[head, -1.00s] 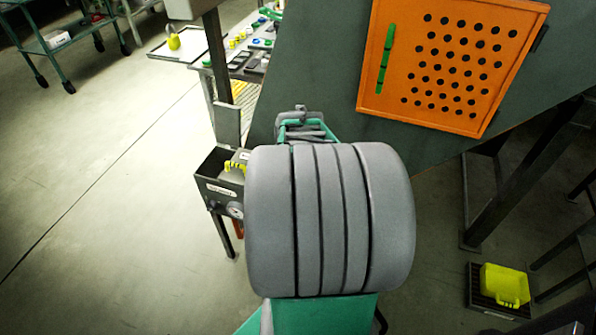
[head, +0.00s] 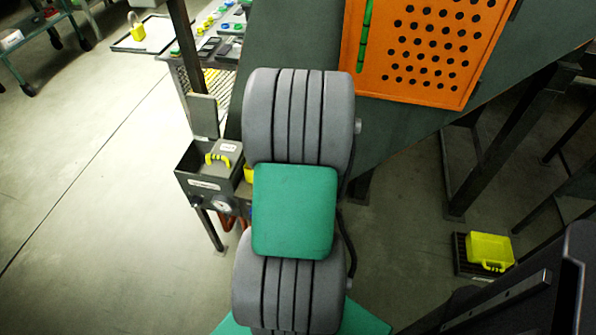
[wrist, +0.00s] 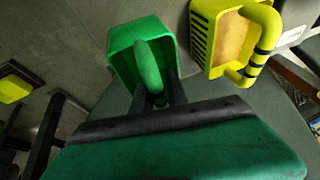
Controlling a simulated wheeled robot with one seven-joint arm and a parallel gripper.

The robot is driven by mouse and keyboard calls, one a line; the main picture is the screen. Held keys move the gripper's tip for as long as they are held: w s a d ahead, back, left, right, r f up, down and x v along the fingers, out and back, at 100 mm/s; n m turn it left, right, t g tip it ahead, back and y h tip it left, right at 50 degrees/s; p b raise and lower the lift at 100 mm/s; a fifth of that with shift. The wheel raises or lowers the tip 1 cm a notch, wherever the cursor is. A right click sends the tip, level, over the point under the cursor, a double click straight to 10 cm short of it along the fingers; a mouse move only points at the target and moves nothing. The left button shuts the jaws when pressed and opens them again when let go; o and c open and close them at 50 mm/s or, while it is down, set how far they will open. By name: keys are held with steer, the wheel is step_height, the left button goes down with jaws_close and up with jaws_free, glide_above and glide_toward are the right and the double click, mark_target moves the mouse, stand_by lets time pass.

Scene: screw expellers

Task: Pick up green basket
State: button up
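The green basket (wrist: 118,62) shows in the upper middle of the wrist view. It is an open box with a thick rounded green handle (wrist: 148,66) facing me. My gripper (wrist: 160,92) has its dark fingers at the near, lower end of the handle, one to each side of it. Whether they press on the handle or only stand around it I cannot tell. In the head view my arm covers the middle, and neither the green basket nor my fingertips can be made out.
A yellow basket (wrist: 222,42) with a black-banded handle sits just right of the green one. Another yellow basket (head: 488,250) is on a dark tray low at the right. A grey metal box (head: 205,172) stands left of my arm. An orange perforated panel (head: 430,50) is behind.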

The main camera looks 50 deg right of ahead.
steer(key=shift+c, duration=0.3)
jaws_close()
steer(key=shift+r, duration=0.6)
steer(key=r, duration=0.1)
steer(key=r+p, duration=0.1)
steer(key=r, duration=0.1)
steer(key=shift+s+d, duration=0.1)
steer(key=shift+s, duration=0.25)
steer(key=s+r, duration=0.3)
steer(key=r, duration=0.1)
steer(key=shift+s+r+p, duration=0.3)
steer(key=shift+s+p, duration=0.05)
steer(key=shift+s, duration=0.05)
steer(key=s+r, duration=0.4)
steer(key=s, duration=0.5)
steer(key=shift+s+a+r, duration=0.15)
steer(key=shift+s+a, duration=0.15)
steer(key=shift+a, duration=0.1)
